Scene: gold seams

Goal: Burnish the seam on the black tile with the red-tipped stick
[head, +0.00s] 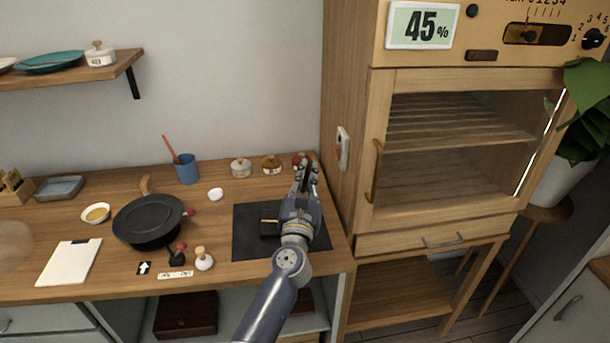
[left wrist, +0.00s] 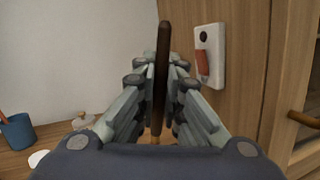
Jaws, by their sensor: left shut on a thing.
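My left gripper (head: 304,176) is over the right part of the black mat (head: 245,248). Its fingers are shut on a dark brown stick (left wrist: 162,65), which stands nearly upright between them in the left wrist view. No red tip can be made out on this stick. A small black piece with a gold edge, seemingly the black tile (head: 269,228), lies on the mat just left of the gripper, partly hidden by it. My right gripper is not in view.
A black pan (head: 148,221), a white-knobbed stamp (head: 203,258) and a white board (head: 68,263) are left of the mat. A blue cup (head: 187,169) and small jars (head: 270,165) stand behind. A wooden cabinet (head: 345,200) rises close on the right.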

